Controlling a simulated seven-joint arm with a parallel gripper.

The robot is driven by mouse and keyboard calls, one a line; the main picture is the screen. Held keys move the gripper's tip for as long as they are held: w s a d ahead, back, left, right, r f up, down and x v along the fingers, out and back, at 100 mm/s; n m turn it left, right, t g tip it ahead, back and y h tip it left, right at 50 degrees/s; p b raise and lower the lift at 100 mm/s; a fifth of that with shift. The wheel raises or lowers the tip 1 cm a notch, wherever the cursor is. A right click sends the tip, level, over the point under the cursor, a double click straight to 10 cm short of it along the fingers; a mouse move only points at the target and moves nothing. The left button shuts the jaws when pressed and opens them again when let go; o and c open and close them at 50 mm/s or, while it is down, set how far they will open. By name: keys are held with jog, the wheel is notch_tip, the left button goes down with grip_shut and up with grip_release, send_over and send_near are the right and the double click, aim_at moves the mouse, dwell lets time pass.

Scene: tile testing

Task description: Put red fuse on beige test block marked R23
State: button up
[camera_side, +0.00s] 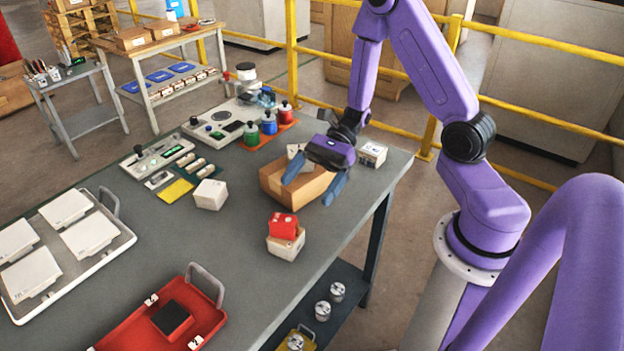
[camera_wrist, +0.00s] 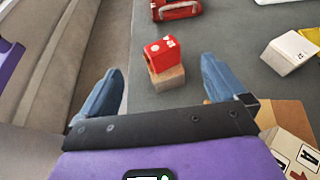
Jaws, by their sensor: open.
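A red fuse (camera_side: 284,225) rests on top of a beige block (camera_side: 286,244) near the right front edge of the grey table. In the wrist view the red fuse (camera_wrist: 160,53) and the beige block (camera_wrist: 168,78) under it show beyond and between my fingertips. My gripper (camera_side: 315,178) is open and empty, above the cardboard box, apart from the fuse and block. Its two blue fingers are spread in the wrist view (camera_wrist: 162,74). Another beige block (camera_side: 210,194) stands alone left of the box. No R23 marking can be read on any block.
An open cardboard box (camera_side: 283,188) lies under my gripper, with a pale block in or behind it. Another marked block (camera_side: 372,153) stands at the right corner. A red tray (camera_side: 130,338) and a white tray (camera_side: 118,249) with pale tiles occupy the front left.

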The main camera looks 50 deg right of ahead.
jog(key=s+r+n+h, duration=0.4)
jog(key=s+n+h, duration=0.2)
jog(key=n, duration=0.9)
jog(key=s+r+n+h, duration=0.4)
jog(key=s+n+h, duration=0.3)
jog(key=s+n, duration=0.4)
jog(key=n, duration=0.4)
jog(key=shift+s+r+n, duration=0.3)
jog(key=shift+r, duration=0.05)
